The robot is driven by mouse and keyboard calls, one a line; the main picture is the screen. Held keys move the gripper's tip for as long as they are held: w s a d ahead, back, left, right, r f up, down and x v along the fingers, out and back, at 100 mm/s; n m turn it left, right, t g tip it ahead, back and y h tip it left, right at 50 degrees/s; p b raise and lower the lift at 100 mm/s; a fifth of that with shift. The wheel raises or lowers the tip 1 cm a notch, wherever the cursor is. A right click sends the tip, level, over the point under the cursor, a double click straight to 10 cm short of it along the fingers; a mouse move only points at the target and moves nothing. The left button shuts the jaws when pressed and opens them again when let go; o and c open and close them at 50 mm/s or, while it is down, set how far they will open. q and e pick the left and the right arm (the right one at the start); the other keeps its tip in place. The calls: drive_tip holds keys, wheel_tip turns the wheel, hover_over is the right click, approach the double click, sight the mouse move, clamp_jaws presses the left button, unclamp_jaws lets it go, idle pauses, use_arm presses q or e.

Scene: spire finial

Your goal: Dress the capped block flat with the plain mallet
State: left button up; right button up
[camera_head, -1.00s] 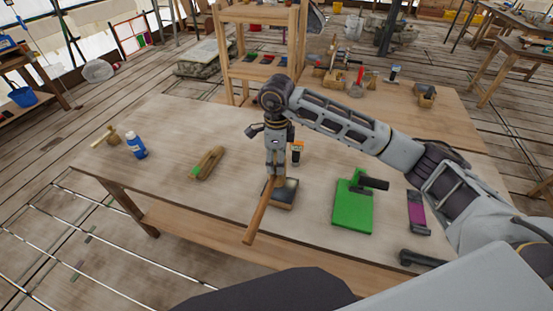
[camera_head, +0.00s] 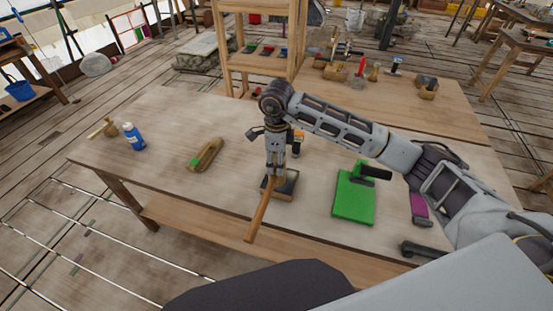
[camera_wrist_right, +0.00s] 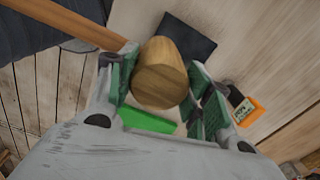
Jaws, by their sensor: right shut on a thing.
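My right gripper (camera_head: 274,172) points down and is shut on a wooden mallet (camera_head: 257,216). The mallet's handle slants toward the table's front edge in the head view. In the wrist view the round wooden mallet head (camera_wrist_right: 160,73) sits between the fingers of the right gripper (camera_wrist_right: 162,92), with the handle running off to upper left. A low block with a dark top and wooden lower part (camera_head: 285,187) lies on the table just behind and right of the mallet. Its dark top (camera_wrist_right: 186,38) shows partly behind the mallet head. Whether they touch is unclear. My left gripper is out of view.
A green board with a black handle (camera_head: 353,200) lies right of the block, an orange-and-black item (camera_head: 298,138) behind it. Table (camera_head: 165,185) between is clear.

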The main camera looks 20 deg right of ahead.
idle(0.5)
drive_tip(key=shift+f+b, duration=1.75)
drive_tip(key=shift+f, duration=0.2)
drive_tip(key=shift+r, duration=0.1)
drive_tip(key=shift+r+p, duration=0.95)
drive_tip(key=shift+r, duration=1.15)
drive_tip(key=shift+f, duration=0.1)
drive_tip(key=shift+f+b, duration=2)
drive_tip(key=shift+f, duration=0.15)
drive_tip(key=shift+r, duration=0.2)
